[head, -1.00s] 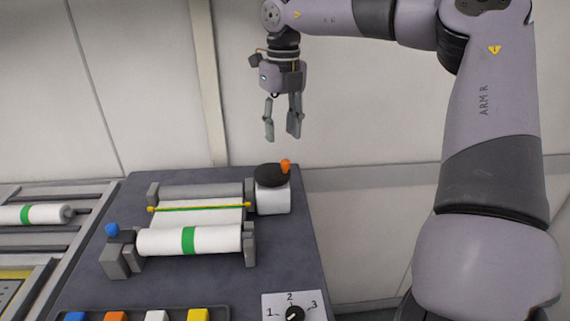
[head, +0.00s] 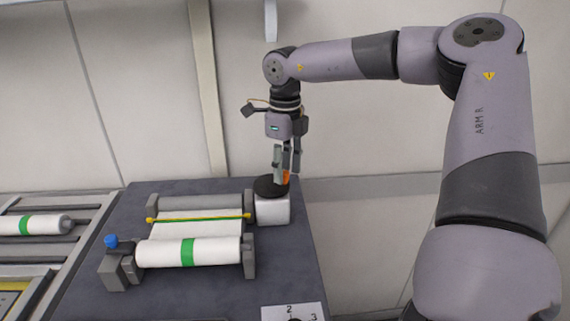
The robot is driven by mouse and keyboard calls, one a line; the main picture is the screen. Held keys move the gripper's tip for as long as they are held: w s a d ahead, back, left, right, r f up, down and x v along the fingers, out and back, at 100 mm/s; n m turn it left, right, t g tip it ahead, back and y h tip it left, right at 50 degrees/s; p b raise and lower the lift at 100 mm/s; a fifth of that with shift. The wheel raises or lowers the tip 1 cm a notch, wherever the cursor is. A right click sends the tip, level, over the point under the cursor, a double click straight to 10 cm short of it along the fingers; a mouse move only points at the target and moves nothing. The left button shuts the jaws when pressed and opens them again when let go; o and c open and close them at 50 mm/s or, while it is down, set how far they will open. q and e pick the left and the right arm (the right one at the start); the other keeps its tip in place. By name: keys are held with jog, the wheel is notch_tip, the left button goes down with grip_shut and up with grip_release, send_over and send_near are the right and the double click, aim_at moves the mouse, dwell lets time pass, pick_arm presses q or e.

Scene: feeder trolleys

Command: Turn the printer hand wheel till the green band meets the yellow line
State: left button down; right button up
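The printer (head: 249,262) stands on a dark table. Its hand wheel (head: 266,187) is a black disc on a white block, with an orange knob (head: 287,177) on top. A yellow line (head: 200,217) crosses the white web; a thin green strip shows close along it. The front white roll (head: 215,251) carries a green band (head: 188,252). My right gripper (head: 286,176) points down at the wheel, its fingers around or beside the orange knob, which they partly hide. Whether they grip it I cannot tell. My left gripper is out of view.
A blue knob (head: 111,241) sits on a grey block at the printer's left. A rack (head: 50,252) at left holds another white roll with a green band (head: 27,225). A numbered dial plate (head: 275,312) is at the bottom edge. The wall is close behind.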

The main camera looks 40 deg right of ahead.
jog(key=shift+f, duration=0.15)
jog(key=shift+c, duration=0.4)
grip_shut()
